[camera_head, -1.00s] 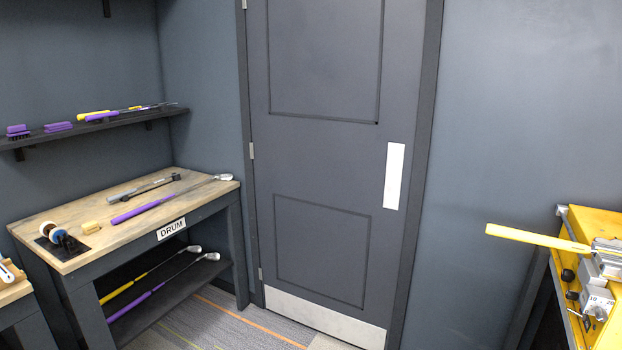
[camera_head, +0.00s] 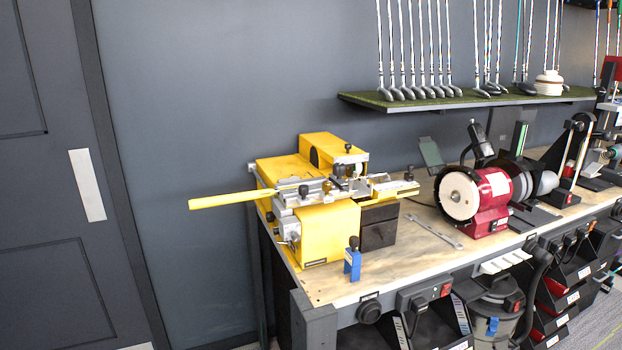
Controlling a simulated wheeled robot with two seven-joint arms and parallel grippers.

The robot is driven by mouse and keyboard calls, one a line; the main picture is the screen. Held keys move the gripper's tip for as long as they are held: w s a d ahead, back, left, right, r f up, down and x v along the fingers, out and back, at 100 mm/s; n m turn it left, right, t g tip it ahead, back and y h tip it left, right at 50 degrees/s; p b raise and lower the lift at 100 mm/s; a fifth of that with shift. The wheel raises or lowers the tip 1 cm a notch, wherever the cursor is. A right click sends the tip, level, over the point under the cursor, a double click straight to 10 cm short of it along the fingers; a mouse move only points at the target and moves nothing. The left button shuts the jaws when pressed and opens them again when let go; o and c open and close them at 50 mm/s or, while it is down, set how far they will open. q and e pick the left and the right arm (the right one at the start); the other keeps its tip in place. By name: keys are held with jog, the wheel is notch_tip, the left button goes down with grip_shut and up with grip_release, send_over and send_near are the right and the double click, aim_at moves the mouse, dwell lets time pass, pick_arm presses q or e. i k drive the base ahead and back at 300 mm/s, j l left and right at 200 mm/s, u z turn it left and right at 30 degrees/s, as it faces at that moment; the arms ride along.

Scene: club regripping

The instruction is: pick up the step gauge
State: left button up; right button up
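No object here can be named as the step gauge with certainty. A small blue block with a black knob (camera_head: 352,263) stands upright near the front left edge of the wooden workbench (camera_head: 385,275). A black block (camera_head: 378,227) sits just behind it, beside the yellow machine (camera_head: 330,232). Neither of my grippers is in view.
A yellow-gripped club (camera_head: 232,199) lies in the machine and sticks out left past the bench. A wrench (camera_head: 435,231) and a red bench grinder (camera_head: 478,198) are to the right. A shelf of clubs (camera_head: 465,101) hangs above. A grey door (camera_head: 45,200) is at left.

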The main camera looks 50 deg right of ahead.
aim_at(352, 257)
jog(key=z, duration=1.8)
